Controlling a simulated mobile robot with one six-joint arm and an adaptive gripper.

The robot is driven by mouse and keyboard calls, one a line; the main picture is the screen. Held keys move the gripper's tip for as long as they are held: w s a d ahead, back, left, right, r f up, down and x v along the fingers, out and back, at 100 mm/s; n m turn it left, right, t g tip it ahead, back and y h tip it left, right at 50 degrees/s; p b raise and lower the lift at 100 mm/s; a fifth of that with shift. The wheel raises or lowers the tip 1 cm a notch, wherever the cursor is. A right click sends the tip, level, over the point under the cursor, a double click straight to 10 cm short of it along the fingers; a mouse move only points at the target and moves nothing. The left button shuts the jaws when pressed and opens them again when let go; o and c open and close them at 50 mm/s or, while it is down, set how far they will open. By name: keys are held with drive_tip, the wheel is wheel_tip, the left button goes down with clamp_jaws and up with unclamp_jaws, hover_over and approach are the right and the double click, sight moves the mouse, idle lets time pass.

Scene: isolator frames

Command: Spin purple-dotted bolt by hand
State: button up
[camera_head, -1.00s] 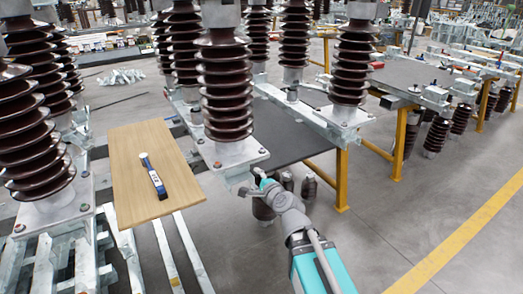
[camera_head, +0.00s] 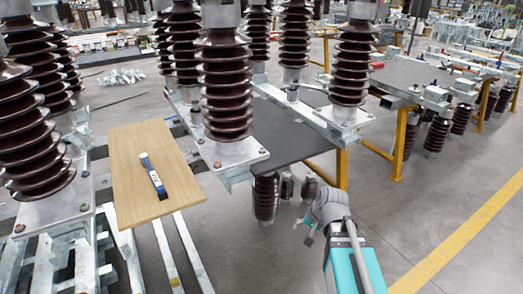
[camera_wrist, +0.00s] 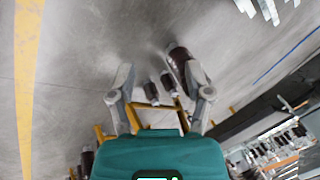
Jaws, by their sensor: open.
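The insulator in front of me stands on a grey metal base plate (camera_head: 235,158). Small bolts sit at its corners, one at the front (camera_head: 217,164) and one at the right (camera_head: 262,151). They are too small for me to tell which one carries a purple dot. My gripper (camera_head: 304,229) is to the right of and lower than this plate, apart from it, over the floor. In the wrist view my gripper (camera_wrist: 157,80) has its two fingers spread with nothing between them. No bolt can be made out in that view.
A wooden board (camera_head: 130,190) with a blue-and-white tool (camera_head: 153,178) lies left of the plate. More brown insulators (camera_head: 355,65) stand behind. A yellow frame leg (camera_head: 342,170) and hanging insulators (camera_head: 266,197) are close to my gripper. Open floor (camera_head: 410,220) lies to the right.

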drive_tip(key=d+g, duration=0.1)
drive_tip(key=m+g+y, duration=0.1)
drive_tip(key=m+y, duration=1.4)
approach(265, 150)
drive_tip(key=d, duration=0.3)
drive_tip(key=shift+w+a+r, duration=0.15)
drive_tip(key=shift+r, duration=0.05)
drive_tip(key=shift+a, duration=0.2)
drive_tip(key=a, duration=1.3)
drive_tip(key=shift+w+a, duration=0.1)
drive_tip(key=shift+a, duration=0.15)
clamp_jaws()
